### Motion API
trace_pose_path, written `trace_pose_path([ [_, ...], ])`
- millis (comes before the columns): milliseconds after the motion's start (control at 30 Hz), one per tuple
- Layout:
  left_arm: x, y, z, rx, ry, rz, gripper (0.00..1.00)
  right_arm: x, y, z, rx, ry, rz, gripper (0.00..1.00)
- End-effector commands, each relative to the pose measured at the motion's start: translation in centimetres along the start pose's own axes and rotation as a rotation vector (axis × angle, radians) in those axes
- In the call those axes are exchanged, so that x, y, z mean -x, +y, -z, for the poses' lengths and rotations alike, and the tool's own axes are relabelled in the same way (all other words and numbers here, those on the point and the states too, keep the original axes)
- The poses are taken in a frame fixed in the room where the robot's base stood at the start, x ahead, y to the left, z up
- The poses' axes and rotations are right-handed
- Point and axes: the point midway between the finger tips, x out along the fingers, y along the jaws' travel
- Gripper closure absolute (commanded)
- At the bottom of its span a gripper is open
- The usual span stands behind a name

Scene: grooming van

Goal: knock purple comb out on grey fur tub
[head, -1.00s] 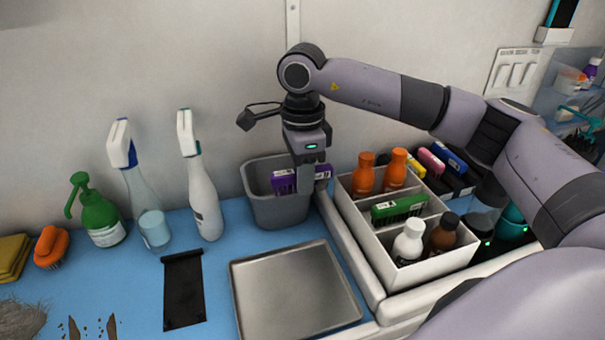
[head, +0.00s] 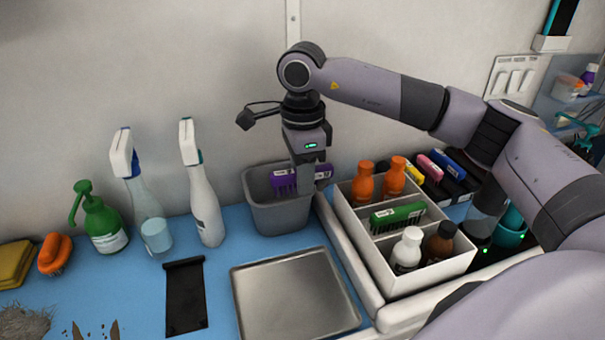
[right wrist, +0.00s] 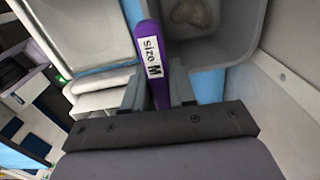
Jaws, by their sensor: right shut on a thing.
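The purple comb (head: 287,181) is held level by my right gripper (head: 306,184), which is shut on it. The comb's teeth point down, over the right part of the grey fur tub (head: 281,216). In the right wrist view the comb (right wrist: 148,32) shows a "Size M" label, and the gripper's fingers (right wrist: 158,92) close on it from both sides. The tub (right wrist: 185,56) lies beside and below the comb there, with a tuft of fur (right wrist: 194,13) inside. Whether the comb touches the rim is unclear. My left gripper is not in view.
A white divided caddy (head: 424,272) with bottles and a green comb stands right of the tub. A metal tray (head: 296,295) lies in front. Two spray bottles (head: 204,200) (head: 146,205) stand to the left. The wall is close behind the tub.

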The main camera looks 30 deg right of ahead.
Motion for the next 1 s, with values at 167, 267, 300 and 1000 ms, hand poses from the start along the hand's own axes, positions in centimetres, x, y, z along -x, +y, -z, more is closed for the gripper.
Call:
trace_pose_path([
  [167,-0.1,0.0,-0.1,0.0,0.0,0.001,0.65,-0.2,0.0,0.0,0.0,0.0,0.0,0.99],
  [267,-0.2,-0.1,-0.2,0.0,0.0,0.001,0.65,-0.4,0.0,0.0,0.0,0.0,0.0,0.99],
  [300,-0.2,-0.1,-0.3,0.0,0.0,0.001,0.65,-0.5,0.0,0.0,0.0,0.0,0.0,0.99],
  [1000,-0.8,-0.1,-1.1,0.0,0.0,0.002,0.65,-1.9,0.0,0.0,0.0,0.0,0.001,0.99],
])
